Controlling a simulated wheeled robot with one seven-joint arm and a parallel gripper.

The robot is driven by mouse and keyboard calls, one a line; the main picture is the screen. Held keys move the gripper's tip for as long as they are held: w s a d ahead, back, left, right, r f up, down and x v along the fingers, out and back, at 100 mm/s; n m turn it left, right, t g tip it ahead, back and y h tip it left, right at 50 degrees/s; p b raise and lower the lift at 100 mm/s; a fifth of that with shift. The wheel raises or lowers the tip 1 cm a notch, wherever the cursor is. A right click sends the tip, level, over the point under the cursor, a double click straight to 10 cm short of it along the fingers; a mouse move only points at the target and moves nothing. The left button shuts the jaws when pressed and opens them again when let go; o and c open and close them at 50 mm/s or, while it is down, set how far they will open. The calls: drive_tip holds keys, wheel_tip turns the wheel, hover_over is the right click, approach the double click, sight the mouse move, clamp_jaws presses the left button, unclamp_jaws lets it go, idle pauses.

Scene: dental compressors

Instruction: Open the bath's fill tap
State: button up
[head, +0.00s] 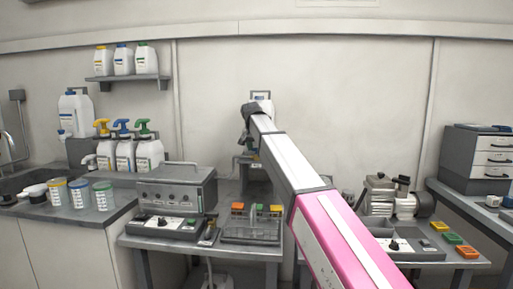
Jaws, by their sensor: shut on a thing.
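My arm reaches up and away over the bench in the head view, and its dark wrist bends down at the far end. My gripper (247,142) is below that wrist, small and partly hidden. It is shut on a small part that I take to be the fill tap, in front of a white container (263,97) with a dark handle. The tap's outline and lever angle cannot be made out. A grey metal box with knobs and a top handle (178,187), possibly the bath, stands on the bench to the left of the gripper.
Pump bottles (125,153) and capped cups (80,194) stand at left. A compressor (385,198) is right of my arm, and a drawer unit (478,160) is at far right.

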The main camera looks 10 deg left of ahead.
drive_tip(key=shift+n+y, duration=0.6)
drive_tip(key=shift+n, duration=0.9)
drive_tip(key=o, duration=0.9)
drive_tip(key=shift+d, duration=0.1)
drive_tip(key=shift+r, duration=0.1)
drive_tip(key=v, duration=1)
drive_tip(key=shift+s+r, duration=0.15)
drive_tip(key=shift+r, duration=0.15)
